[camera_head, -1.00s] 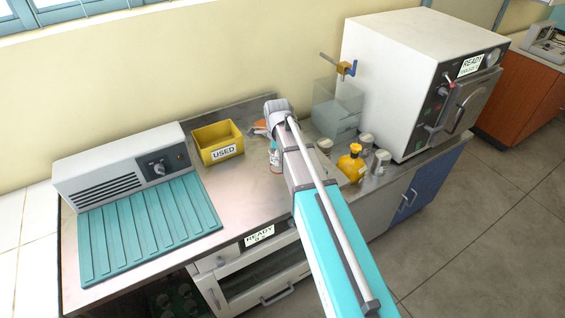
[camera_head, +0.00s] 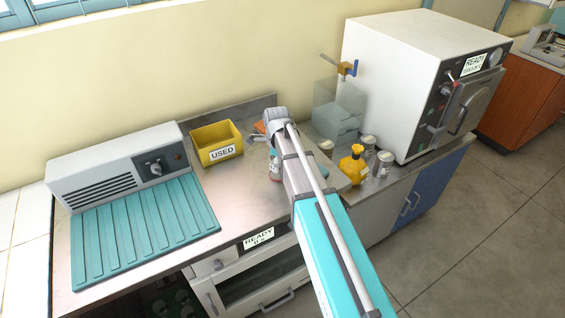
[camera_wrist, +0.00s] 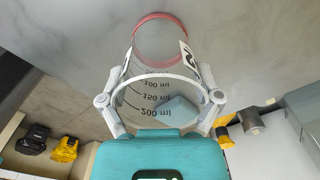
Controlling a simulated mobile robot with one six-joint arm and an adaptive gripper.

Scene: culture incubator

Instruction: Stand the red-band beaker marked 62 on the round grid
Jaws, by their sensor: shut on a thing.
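A clear beaker (camera_wrist: 150,72) with a red band round its far end fills the middle of the wrist view. It has black volume marks and a white label, seen edge-on, whose number I cannot read in full. My gripper (camera_wrist: 160,98) is shut on the beaker, with one grey finger on each side of it. A pale blue patch shows through the glass; I cannot tell whether it is inside or behind. In the head view, my arm hides most of the gripper, and part of the beaker (camera_head: 274,165) shows beside it above the counter. I cannot make out the round grid.
A yellow USED bin (camera_head: 216,147) and a teal ribbed mat (camera_head: 145,232) lie to the left. Bare counter (camera_head: 235,190) lies between.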

